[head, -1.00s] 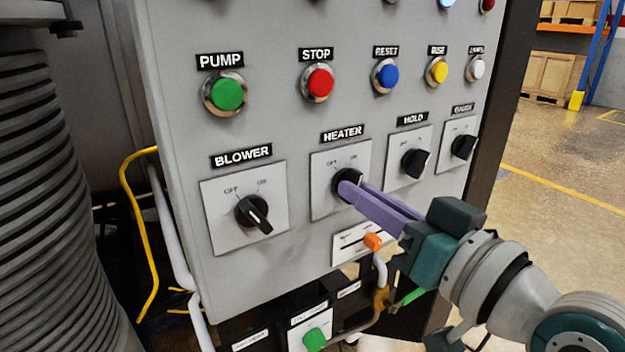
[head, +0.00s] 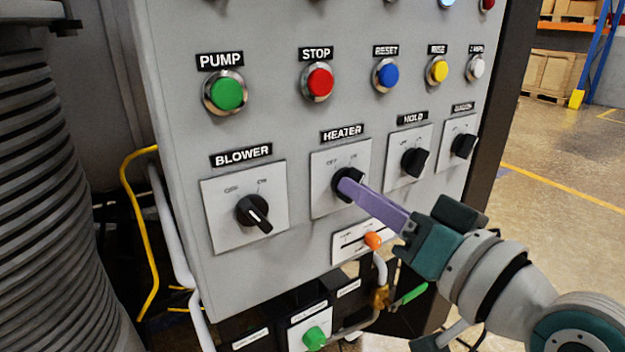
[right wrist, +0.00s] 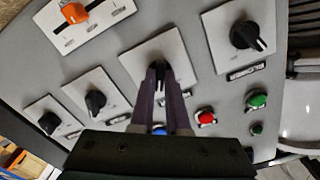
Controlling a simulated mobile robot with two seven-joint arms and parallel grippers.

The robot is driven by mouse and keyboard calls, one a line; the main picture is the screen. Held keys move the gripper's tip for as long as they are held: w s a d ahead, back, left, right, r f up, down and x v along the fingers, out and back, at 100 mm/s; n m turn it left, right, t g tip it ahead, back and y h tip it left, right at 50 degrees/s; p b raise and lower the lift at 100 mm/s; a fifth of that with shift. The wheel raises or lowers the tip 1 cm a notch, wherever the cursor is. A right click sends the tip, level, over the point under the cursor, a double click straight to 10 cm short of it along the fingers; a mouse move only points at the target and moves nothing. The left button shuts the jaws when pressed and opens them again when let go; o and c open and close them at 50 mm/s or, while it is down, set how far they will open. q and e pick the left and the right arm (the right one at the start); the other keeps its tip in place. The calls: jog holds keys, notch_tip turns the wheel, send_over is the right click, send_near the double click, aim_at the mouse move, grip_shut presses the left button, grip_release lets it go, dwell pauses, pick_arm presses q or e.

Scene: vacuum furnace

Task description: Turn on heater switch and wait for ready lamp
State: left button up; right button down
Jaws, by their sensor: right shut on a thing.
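The heater switch (head: 340,180) is a black rotary knob on a white plate, under the HEATER label with OFF and ON marks. My right gripper (head: 348,188) has its purple fingers on this knob and is shut on it; the fingers hide much of it. In the right wrist view the heater knob (right wrist: 158,72) lies between the two fingertips of my gripper (right wrist: 160,80). The ready lamp cannot be told apart; lamps at the panel's top edge are cut off, one of them light blue (head: 447,3). My left gripper is not in view.
Left of the heater is the blower knob (head: 254,212); right are the hold knob (head: 414,161) and another knob (head: 464,146). Push buttons, including green PUMP (head: 227,93) and red STOP (head: 318,82), sit above. An orange slider knob (head: 373,240) is close below my gripper.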

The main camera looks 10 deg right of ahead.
jog(key=c, duration=0.9)
grip_release()
jog(key=v, duration=1)
